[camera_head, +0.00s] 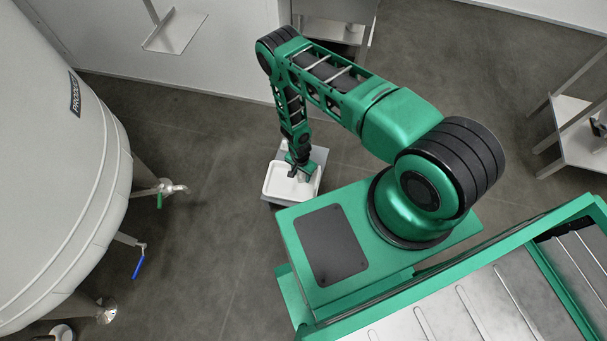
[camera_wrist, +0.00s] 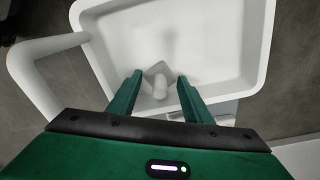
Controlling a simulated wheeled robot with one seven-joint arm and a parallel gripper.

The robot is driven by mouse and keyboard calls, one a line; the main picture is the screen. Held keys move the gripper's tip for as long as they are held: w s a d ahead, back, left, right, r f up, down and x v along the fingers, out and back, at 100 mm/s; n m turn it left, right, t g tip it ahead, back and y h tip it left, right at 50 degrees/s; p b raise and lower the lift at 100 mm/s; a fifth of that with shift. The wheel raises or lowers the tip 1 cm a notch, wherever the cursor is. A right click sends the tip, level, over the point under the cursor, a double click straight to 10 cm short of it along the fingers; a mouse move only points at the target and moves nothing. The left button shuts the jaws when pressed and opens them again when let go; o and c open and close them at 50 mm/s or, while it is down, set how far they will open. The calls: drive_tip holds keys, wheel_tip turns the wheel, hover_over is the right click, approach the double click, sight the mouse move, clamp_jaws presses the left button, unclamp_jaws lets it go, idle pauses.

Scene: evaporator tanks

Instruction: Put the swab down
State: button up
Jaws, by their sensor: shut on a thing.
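My gripper (camera_wrist: 159,80) is over a white basin (camera_wrist: 222,24), with its two green fingers reaching down inside the rim. Between the fingers is a small pale grey-white piece, which I take to be the swab (camera_wrist: 159,88); its full shape is hard to make out against the white basin. The fingers are shut on it. I cannot tell whether it touches the basin floor. In the head view my gripper (camera_head: 299,168) is at the basin (camera_head: 276,191), and the swab cannot be made out there.
A large pale tank (camera_head: 60,190) with valves is at the left. A metal-legged stand (camera_head: 575,140) is at the right. Open floor (camera_head: 225,210) lies between the tank and the basin.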

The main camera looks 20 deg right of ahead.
sight(301, 174)
drive_tip(key=o, duration=1.1)
wheel_tip(301, 174, up, 12)
drive_tip(key=shift+s+a, duration=0.15)
drive_tip(key=shift+a, duration=0.05)
